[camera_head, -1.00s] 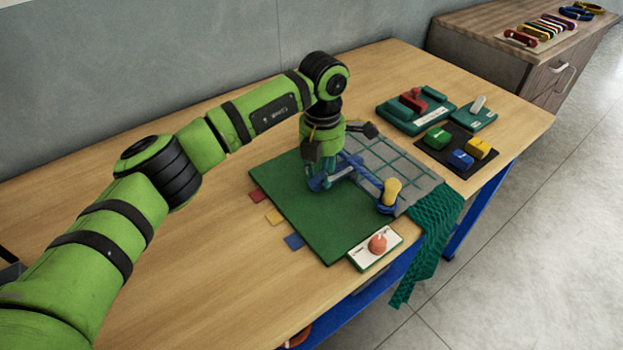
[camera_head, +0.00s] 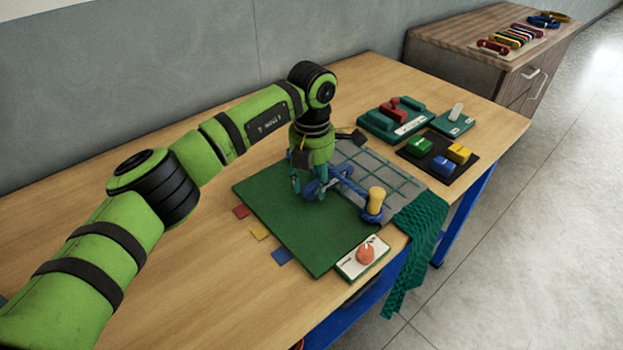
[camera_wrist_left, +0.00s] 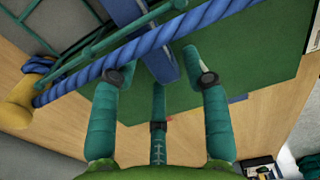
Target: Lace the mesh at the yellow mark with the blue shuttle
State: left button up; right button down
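A blue tool (camera_head: 341,176), seemingly the shuttle, lies over the dark green mat (camera_head: 290,235) beside the grid mesh (camera_head: 380,168). A twisted blue cord (camera_wrist_left: 150,45) runs towards a yellow peg (camera_head: 376,200), which also shows in the left wrist view (camera_wrist_left: 18,101). My left gripper (camera_head: 309,190) is down at the tool's left part. In the left wrist view its teal fingers (camera_wrist_left: 155,62) stand apart, with a flat blue part (camera_wrist_left: 146,38) between and beyond them and visible gaps. A small yellow tab (camera_head: 260,231) sits at the mat's left edge. My right gripper is not in view.
Green netting (camera_head: 417,245) hangs over the table edge. Green, blue and yellow blocks stand on a black pad (camera_head: 411,154). A green tray (camera_head: 381,127) is behind. The table's left part is clear.

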pick_arm(q)
jog(key=shift+w+d+r, duration=0.1)
jog(key=shift+w+r, duration=0.05)
jog(key=shift+w, duration=0.1)
jog(key=shift+r, duration=0.15)
notch_tip(320, 180, up, 12)
jog(key=shift+f, duration=0.25)
jog(key=shift+s+f, duration=0.1)
jog(key=shift+s, duration=0.05)
